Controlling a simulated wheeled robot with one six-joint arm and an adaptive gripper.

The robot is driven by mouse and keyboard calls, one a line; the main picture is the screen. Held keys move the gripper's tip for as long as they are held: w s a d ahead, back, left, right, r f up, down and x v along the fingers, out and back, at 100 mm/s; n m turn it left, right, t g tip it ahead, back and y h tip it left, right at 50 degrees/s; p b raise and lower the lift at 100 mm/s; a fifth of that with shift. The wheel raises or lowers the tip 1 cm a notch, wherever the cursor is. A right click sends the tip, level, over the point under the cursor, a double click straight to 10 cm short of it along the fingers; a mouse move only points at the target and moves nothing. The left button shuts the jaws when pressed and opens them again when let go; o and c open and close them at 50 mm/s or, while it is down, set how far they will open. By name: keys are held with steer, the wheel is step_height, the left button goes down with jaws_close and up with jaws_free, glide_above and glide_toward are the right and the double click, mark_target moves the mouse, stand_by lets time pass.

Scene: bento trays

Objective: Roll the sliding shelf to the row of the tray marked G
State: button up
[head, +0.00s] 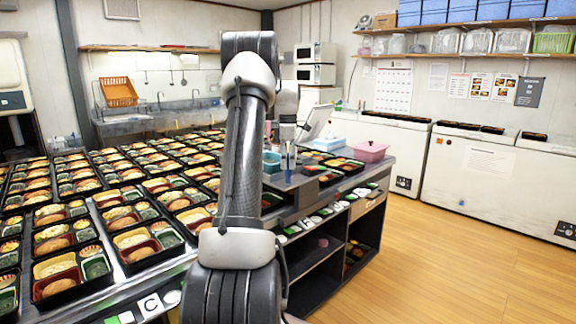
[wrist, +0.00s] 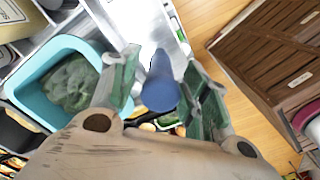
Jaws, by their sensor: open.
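My gripper (wrist: 160,88) is open in the wrist view, with one finger on each side of a blue round-ended post (wrist: 160,85). A gap shows on both sides of the post at the fingertips. In the head view my arm blocks the middle, and the gripper is small and partly hidden. A grey raised surface (head: 285,183) on the counter, likely the sliding shelf, carries a teal tub (head: 271,163). The teal tub (wrist: 27,92) holds green leaves in the wrist view. Row labels run along the counter's front edge; a C card (head: 150,304) is readable, but I cannot pick out G.
Rows of filled bento trays (head: 75,261) cover the counter left of my arm. A pink tub (head: 370,152) stands near its far right end. White chest freezers (head: 480,170) line the right wall. The wooden floor (head: 440,262) between counter and freezers is clear.

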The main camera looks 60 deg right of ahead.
step_height(320, 180, up, 10)
steer(key=shift+r, duration=0.25)
stand_by(0.5)
steer(key=shift+w+a, duration=0.15)
steer(key=w+a+r+m+t, duration=0.1)
steer(key=w+a+r, duration=0.15)
steer(key=a, duration=0.75)
steer(key=w+a+r+h, duration=0.15)
steer(key=w+a, duration=0.25)
steer(key=a, duration=0.6)
steer(key=w+a+r+m+t+y, duration=0.1)
steer(key=w+a+r, duration=0.2)
steer(key=a, duration=0.7)
steer(key=s+a+f+m, duration=0.1)
steer(key=s+a+f, duration=0.1)
steer(key=a, duration=0.5)
steer(key=s+a+f+m+t, duration=0.1)
steer(key=s+a, duration=0.3)
steer(key=a, duration=0.4)
steer(key=shift+s+a+f, duration=0.2)
steer(key=shift+a+f, duration=0.1)
steer(key=shift+f, duration=0.2)
steer(key=shift+m+t, duration=0.7)
steer(key=s+a+f, duration=0.6)
steer(key=f, duration=0.1)
steer(key=shift+s+a, duration=0.25)
steer(key=shift+a, duration=0.15)
steer(key=shift+c, duration=0.2)
